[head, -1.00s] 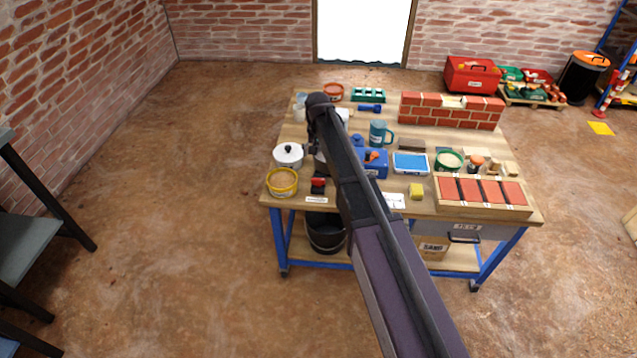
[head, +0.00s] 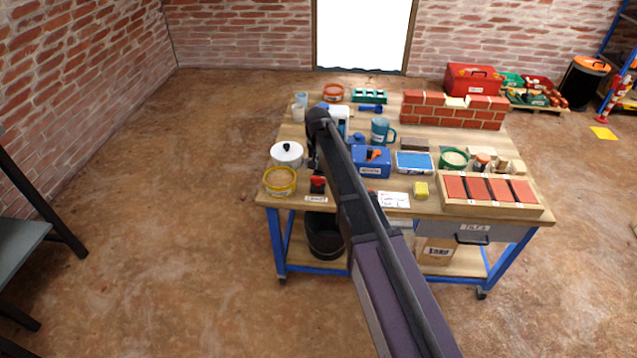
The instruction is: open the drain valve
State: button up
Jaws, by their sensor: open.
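A blue box with an orange lever-like handle (head: 374,157) stands mid-table, just right of my arm; its label is too small to read. A small red-and-black device (head: 317,185) sits at the front left edge behind a white label. I cannot tell which of these, if either, is the drain valve. My gripper (head: 313,163) hangs below the wrist above the table's left part, behind and above the red-and-black device. It is open and mostly hidden by my arm, with nothing seen in it.
A white lidded pot (head: 287,155) and a yellow tub (head: 280,182) stand close left of my gripper. A blue mug (head: 381,131), blue tray (head: 414,163), small brick wall (head: 453,112) and red tile rack (head: 490,191) fill the right side. Open floor lies left.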

aim_at(318, 177)
jog(key=shift+f+b, duration=1.65)
jog(key=shift+f, duration=0.3)
jog(key=c, duration=1.1)
